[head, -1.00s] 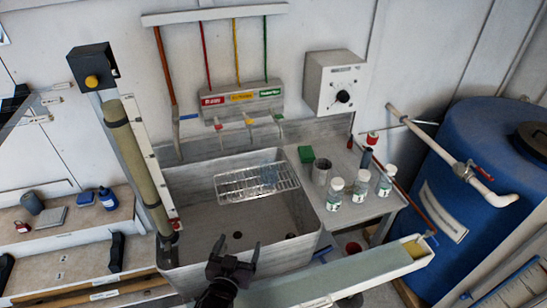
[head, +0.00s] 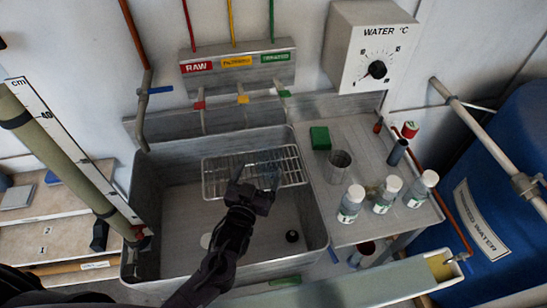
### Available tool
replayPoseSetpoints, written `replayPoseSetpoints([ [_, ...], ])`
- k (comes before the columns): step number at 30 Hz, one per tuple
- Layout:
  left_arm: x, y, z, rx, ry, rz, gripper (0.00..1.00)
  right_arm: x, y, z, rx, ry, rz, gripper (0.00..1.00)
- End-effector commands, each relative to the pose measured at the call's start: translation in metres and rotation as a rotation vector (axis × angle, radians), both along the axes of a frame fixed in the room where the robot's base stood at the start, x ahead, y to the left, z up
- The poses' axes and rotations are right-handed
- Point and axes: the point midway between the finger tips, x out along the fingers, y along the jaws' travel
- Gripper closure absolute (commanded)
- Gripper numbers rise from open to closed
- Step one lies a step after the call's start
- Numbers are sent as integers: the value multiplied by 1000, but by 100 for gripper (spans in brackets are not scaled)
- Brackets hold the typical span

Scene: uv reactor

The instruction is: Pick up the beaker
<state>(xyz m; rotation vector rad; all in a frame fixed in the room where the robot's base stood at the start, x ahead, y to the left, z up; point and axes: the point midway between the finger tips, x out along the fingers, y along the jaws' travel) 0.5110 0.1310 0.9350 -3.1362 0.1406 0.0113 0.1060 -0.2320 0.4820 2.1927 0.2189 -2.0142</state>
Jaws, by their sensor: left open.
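A clear, bluish glass beaker (head: 271,174) stands on the wire rack (head: 215,176) at the back of the metal sink. It is faint and partly hidden by my left gripper. My left gripper (head: 256,176) reaches in over the sink from below, at the front of the rack, with its fingers apart. Its right finger overlaps the beaker in the picture; I cannot tell whether they touch. My right gripper is not in view.
A metal cup (head: 338,168), a green block (head: 320,138) and several white-capped bottles (head: 351,204) stand on the drainboard right of the sink. Colored-lever taps (head: 243,101) hang behind the rack. A tall tube with a scale (head: 68,158) rises at the left.

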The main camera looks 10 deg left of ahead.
Motion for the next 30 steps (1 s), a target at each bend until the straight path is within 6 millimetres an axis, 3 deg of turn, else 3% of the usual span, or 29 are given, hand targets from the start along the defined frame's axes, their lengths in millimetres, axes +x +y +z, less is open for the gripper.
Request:
replayPoseSetpoints([
  [5, 3, -1, -5, -2, -6, 0, 17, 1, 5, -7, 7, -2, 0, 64],
  [24, 72, -15, -13, -3, -6, 0, 17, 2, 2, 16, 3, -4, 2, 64],
  [30, 77, -15, -15, -2, -4, 0, 17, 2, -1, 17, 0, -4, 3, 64],
])
